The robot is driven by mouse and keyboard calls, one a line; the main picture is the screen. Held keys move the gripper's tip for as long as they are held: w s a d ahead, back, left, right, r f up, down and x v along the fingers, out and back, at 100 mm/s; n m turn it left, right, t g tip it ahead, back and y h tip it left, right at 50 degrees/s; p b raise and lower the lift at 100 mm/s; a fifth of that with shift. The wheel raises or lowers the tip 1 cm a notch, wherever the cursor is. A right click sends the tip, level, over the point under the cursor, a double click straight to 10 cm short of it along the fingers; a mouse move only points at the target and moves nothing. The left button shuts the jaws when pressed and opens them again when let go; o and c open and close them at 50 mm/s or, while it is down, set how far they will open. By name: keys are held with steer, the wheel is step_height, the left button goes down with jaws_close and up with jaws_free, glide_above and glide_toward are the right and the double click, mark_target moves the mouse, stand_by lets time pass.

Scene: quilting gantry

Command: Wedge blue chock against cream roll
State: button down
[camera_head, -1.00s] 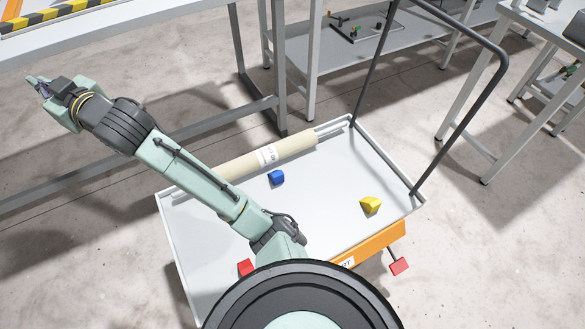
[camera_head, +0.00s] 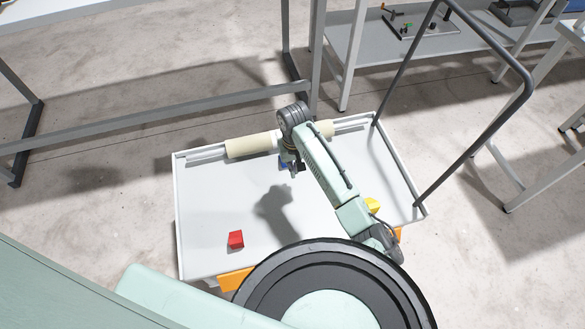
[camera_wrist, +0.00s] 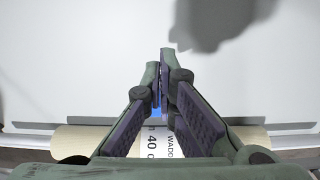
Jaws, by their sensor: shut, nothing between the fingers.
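The cream roll (camera_head: 250,146) lies along the far edge of the cart's tray, partly hidden behind my arm. In the wrist view the cream roll (camera_wrist: 80,143) crosses the bottom of the picture, with a printed white label. The blue chock (camera_head: 283,165) is near the roll's front side and mostly hidden by my gripper. A small part of the blue chock (camera_wrist: 156,112) shows between my fingers in the wrist view. I cannot tell whether it touches the roll. My gripper (camera_head: 293,171) is above the tray near the chock. Its fingertips (camera_wrist: 162,66) are together, with nothing held.
A red chock (camera_head: 236,239) sits at the tray's front left. A yellow chock (camera_head: 372,205) is at the right, partly behind my arm. The cart's dark handle (camera_head: 470,150) rises at the right. A grey frame (camera_head: 150,122) stands behind the cart. The tray's middle is clear.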

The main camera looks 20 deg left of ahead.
mark_target(294, 184)
step_height(294, 184, down, 8)
steer(key=shift+r+p, duration=0.25)
steer(key=shift+p, duration=0.15)
steer(key=shift+w+a+r, duration=0.1)
steer(key=shift+w+a, duration=0.25)
steer(key=shift+w, duration=0.2)
steer(key=shift+w+a+r, duration=0.1)
steer(key=shift+w+a, duration=0.2)
steer(key=shift+w, duration=0.2)
steer(key=shift+w+a, duration=0.45)
steer(key=shift+w, duration=0.25)
steer(key=shift+p, duration=0.35)
